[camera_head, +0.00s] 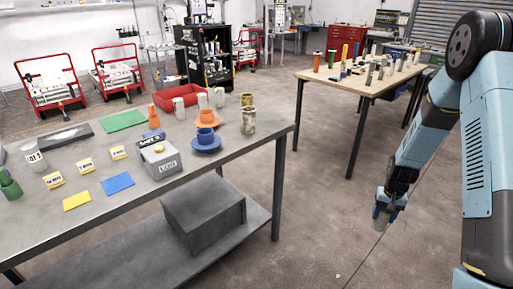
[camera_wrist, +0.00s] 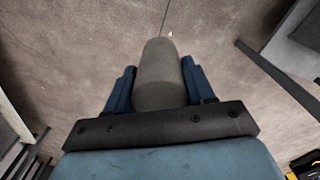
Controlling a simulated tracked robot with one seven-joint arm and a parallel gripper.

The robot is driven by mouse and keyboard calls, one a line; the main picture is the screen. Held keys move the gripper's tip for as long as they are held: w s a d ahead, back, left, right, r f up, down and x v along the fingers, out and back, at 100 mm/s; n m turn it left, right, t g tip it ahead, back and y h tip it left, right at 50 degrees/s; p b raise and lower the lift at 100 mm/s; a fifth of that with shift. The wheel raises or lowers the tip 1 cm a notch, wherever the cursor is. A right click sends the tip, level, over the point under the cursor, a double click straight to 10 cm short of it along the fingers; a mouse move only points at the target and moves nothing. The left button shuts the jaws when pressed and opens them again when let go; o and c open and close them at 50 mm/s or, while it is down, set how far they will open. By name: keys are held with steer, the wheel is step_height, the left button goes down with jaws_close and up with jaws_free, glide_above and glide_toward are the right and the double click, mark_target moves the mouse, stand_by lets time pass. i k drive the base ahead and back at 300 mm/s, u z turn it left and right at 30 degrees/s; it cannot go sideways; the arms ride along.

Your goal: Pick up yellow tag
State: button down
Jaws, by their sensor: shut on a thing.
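My gripper (camera_head: 386,210) hangs over the open floor between the two tables. In the wrist view my gripper (camera_wrist: 160,88) has its blue fingers on either side of a grey rounded cylinder (camera_wrist: 160,72) and is shut on it. A flat yellow square (camera_head: 77,201) lies near the table's front edge. My gripper is well to the right of all of these. No yellow tag shows in the wrist view.
The grey table (camera_head: 235,145) also carries a blue square (camera_head: 118,183), a labelled grey box (camera_head: 161,164), a red bin (camera_head: 183,98) and several cups. A wooden table (camera_head: 385,87) with many small items stands behind. The floor under my gripper is clear.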

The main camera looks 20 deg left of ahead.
mark_target(118, 152)
steer(key=z, duration=1.25)
steer(key=i, duration=0.15)
steer(key=u, duration=2.2)
